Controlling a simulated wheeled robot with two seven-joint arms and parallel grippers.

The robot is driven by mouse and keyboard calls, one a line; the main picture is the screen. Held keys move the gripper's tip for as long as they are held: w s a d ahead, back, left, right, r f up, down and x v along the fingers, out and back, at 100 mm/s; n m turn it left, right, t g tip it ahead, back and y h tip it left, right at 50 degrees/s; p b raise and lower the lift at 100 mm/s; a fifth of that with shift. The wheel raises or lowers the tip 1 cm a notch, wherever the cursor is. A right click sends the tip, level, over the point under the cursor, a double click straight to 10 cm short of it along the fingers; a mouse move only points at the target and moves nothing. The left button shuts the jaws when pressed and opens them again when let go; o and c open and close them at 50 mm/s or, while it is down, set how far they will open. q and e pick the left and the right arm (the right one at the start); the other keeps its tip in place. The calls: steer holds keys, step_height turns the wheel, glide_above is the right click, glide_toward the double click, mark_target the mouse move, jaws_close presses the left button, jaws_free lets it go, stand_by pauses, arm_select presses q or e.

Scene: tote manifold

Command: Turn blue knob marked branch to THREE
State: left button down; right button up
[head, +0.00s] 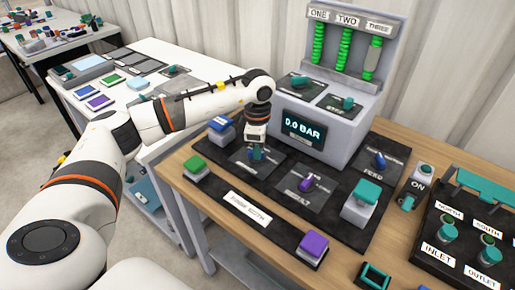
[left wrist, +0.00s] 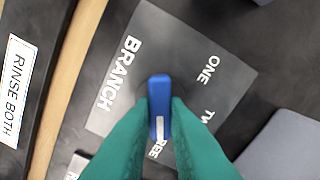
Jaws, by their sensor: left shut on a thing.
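The blue branch knob (left wrist: 159,90) stands on a grey plate marked BRANCH, ONE, TWO and a partly covered THREE (left wrist: 235,70). My left gripper (left wrist: 159,112) has its teal fingers shut on the two sides of the knob. The knob's white mark sits at its lower end in the left wrist view, toward the partly covered label ending in REE. In the head view my left gripper (head: 257,153) reaches down onto this plate (head: 240,166), and the knob is mostly hidden between the fingers. My right gripper is not in view.
A display (head: 303,129) reads 0.0 BAR. A RINSE BOTH label (left wrist: 15,90) is beside the plate.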

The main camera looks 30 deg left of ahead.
arm_select(q)
steer(key=c, duration=1.4)
jaws_free()
steer(key=shift+c, duration=0.2)
step_height(320, 180, up, 12)
steer(key=shift+b, duration=0.3)
steer(key=shift+r, duration=0.1)
